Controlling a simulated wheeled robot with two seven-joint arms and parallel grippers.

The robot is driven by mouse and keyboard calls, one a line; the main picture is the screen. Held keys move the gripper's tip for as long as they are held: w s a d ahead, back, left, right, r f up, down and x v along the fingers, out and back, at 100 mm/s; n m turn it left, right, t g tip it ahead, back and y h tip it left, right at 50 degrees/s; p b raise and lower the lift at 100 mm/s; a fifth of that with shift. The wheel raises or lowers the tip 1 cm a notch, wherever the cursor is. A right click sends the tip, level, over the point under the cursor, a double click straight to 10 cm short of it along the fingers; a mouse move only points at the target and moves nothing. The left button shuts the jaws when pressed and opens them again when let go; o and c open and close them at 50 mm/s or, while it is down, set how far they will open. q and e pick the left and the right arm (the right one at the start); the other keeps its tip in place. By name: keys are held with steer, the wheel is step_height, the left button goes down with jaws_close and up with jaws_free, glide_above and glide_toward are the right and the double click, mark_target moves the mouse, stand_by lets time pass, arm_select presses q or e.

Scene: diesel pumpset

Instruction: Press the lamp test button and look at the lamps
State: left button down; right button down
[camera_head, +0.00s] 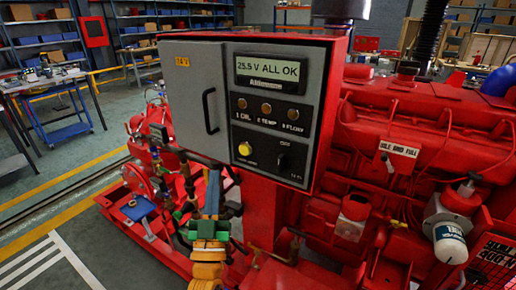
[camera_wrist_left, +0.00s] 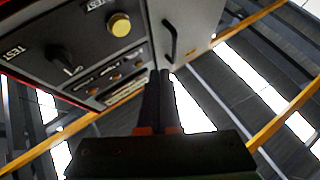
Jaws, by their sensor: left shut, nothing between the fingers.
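The grey and black control panel (camera_head: 276,138) is on the red cabinet. Its round yellow button (camera_head: 245,148) is at the lower left of the black part. It also shows in the left wrist view (camera_wrist_left: 120,24), with a TEST label beside it. Three round lamps, the left one (camera_head: 241,103), the middle one (camera_head: 266,109) and the right one (camera_head: 292,114), look dull amber-brown. My left gripper (camera_head: 214,169) is below and left of the button, apart from it. Its fingers (camera_wrist_left: 161,74) are shut and empty in the left wrist view. My right gripper is not in view.
The display (camera_head: 270,72) reads "25.5 V ALL OK". A dark selector knob (camera_head: 281,159) is right of the button, and a black door handle (camera_head: 209,111) is left of it. The red engine (camera_head: 410,130) fills the right side. A workbench (camera_head: 50,80) stands far left.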

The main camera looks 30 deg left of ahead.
arm_select(q)
steer(key=shift+s+a+r, duration=0.2)
steer(key=shift+s, duration=0.05)
steer(key=b, duration=0.4)
glide_toward(245, 150)
steer(key=w+a+r, duration=0.2)
steer(key=a+r, duration=0.2)
steer(key=shift+w, duration=0.6)
steer(key=shift+w, duration=0.15)
stand_by(1.1)
steer(key=shift+w+b, duration=0.3)
